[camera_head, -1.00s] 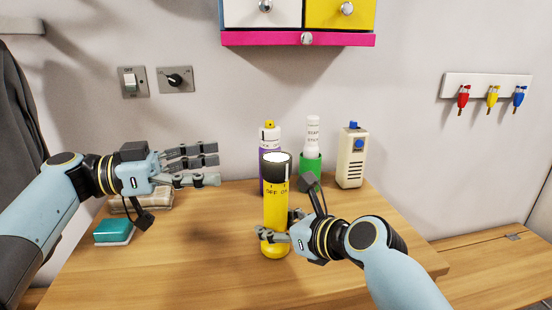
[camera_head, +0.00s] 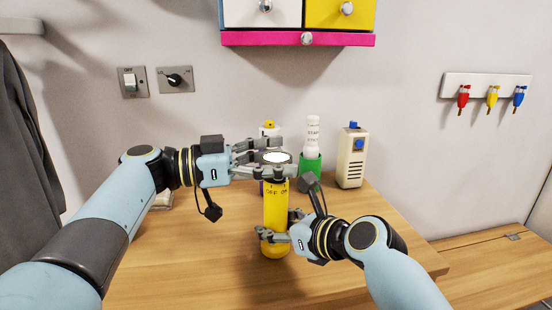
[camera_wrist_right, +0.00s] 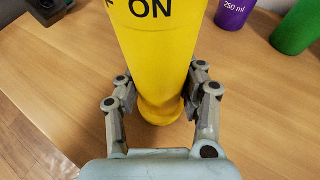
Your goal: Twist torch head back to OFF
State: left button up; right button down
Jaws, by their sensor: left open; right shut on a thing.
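The yellow torch (camera_head: 275,211) stands upright on the wooden table, with OFF and ON printed below its head. The black torch head (camera_head: 277,157) has a white lens on top and is mostly hidden by my left fingers. My left gripper (camera_head: 272,158) is open, its fingers on either side of the head; whether they touch it I cannot tell. My right gripper (camera_head: 272,235) is shut on the torch's lower body. In the right wrist view the yellow body (camera_wrist_right: 155,50) shows ON, with my right fingers (camera_wrist_right: 160,100) on both sides of it.
A cabinet with a pink ledge (camera_head: 298,39) hangs above. The table front is clear.

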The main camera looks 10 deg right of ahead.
pick_arm(q)
jog(key=c, duration=1.2)
jog(key=shift+m+g, duration=0.3)
jog(key=g, duration=0.1)
jog(key=m+g, duration=0.1)
jog(key=shift+w+f+m+g, duration=0.1)
jog(key=shift+w+m+g, duration=0.05)
jog(key=shift+m+g, duration=0.45)
jog(key=shift+g, duration=0.3)
jog(key=o, duration=1.2)
jog(key=shift+r, duration=0.2)
